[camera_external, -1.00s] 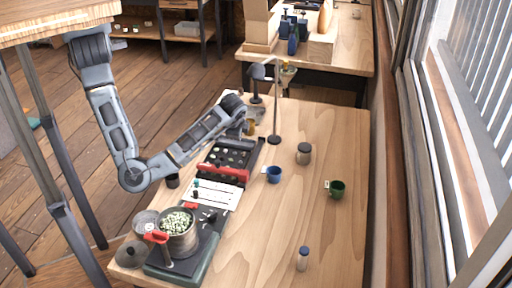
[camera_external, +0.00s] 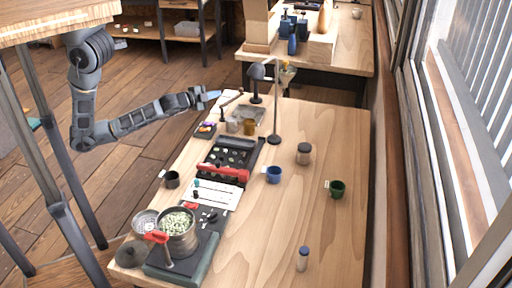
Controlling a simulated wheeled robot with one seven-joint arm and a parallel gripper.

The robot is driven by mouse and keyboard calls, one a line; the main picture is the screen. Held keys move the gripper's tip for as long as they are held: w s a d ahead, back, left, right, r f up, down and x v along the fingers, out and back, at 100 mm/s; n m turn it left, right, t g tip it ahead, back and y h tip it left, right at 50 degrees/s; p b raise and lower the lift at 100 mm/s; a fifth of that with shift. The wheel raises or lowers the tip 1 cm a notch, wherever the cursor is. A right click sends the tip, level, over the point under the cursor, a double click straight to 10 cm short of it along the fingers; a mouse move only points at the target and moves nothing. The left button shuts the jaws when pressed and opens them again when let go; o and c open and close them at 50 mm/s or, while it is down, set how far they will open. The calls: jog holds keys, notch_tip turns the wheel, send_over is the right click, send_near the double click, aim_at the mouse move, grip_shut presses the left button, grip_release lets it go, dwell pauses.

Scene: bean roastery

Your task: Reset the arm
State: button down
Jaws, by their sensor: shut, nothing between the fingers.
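My gripper (camera_external: 211,95) is in the air beyond the far left edge of the wooden table, to the left of the dark upright stand. It looks shut and empty, and it touches nothing that I can see. My arm (camera_external: 135,121) reaches from the left side, bent at a low elbow, with the forearm rising slightly to the right. The fingertips are small in this view.
The table (camera_external: 320,240) holds a dark tray (camera_external: 238,152), a blue mug (camera_external: 273,174), a green mug (camera_external: 337,189), a jar (camera_external: 304,153) and a pot of beans (camera_external: 177,236). A tall stand (camera_external: 275,110) rises at the back. Floor is open beneath my arm.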

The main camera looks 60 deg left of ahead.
jog(key=s+f+h, duration=0.2)
jog(key=s+f, duration=0.3)
jog(key=s, duration=0.6)
jog(key=s+d+r+n, duration=0.1)
jog(key=s+d+n, duration=0.2)
jog(key=s, duration=0.3)
jog(key=s+d+r+n, duration=0.1)
jog(key=s+d+n, duration=0.1)
jog(key=s+n, duration=0.2)
jog(key=s+d+r+n+g+h, duration=0.1)
jog(key=s+d+n, duration=0.2)
jog(key=s, duration=0.7)
jog(key=shift+s+d+r+n, duration=0.2)
jog(key=shift+d+r+n, duration=0.1)
jog(key=shift+n, duration=0.2)
jog(key=shift+w, duration=0.1)
